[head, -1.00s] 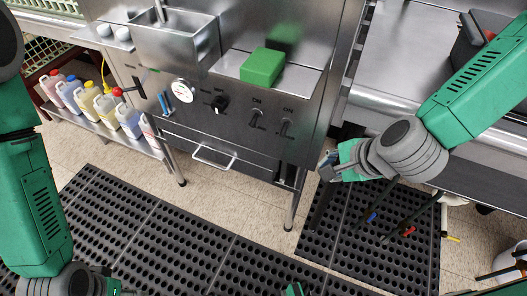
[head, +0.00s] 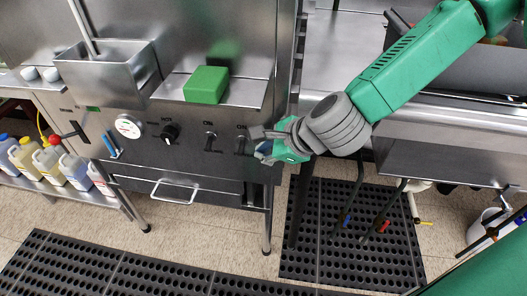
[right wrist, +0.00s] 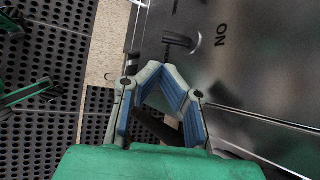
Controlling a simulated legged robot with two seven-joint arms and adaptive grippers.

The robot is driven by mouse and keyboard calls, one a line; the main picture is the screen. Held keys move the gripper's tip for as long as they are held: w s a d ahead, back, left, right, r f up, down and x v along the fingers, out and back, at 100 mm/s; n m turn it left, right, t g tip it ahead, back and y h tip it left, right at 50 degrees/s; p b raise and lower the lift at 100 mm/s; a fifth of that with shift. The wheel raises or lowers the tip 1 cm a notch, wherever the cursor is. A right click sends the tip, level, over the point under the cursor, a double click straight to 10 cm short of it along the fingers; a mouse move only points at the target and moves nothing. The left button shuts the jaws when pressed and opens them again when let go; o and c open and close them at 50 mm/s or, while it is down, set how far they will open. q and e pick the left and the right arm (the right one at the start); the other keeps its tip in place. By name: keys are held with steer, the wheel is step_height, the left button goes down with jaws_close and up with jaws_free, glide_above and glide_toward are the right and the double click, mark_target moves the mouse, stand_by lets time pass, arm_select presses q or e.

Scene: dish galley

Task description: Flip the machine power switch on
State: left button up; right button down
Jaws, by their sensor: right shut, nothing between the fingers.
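The steel machine's front panel carries two dark toggle switches side by side, a left switch (head: 210,141) and a right switch (head: 240,144), each with an ON label above. I cannot read which is the power switch. My right gripper (head: 262,142) is shut and empty, just right of the right switch and close to the panel. In the right wrist view its blue-padded fingers (right wrist: 163,84) are together, and one switch (right wrist: 180,41) with an ON label shows beyond them. I cannot tell whether the fingers touch a switch. My left gripper is out of view.
Left of the switches are a black knob (head: 169,132) and a round gauge (head: 128,126). A green block (head: 206,85) sits on the ledge above. A drawer handle (head: 175,191) sticks out below. Jugs (head: 48,160) stand on a low shelf at left. Black mats (head: 350,235) cover the floor.

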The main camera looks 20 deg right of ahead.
mark_target(242, 148)
steer(key=b+x, duration=0.1)
steer(key=x, duration=0.5)
steer(key=shift+w+f, duration=0.2)
steer(key=shift+f, duration=0.1)
steer(key=shift+d+r, duration=0.1)
steer(key=shift+r, duration=0.1)
steer(key=shift+p, duration=0.3)
steer(key=shift+s+r+g+y+p, duration=0.15)
steer(key=shift+g+y+p, duration=0.15)
steer(key=shift+g+p, duration=0.25)
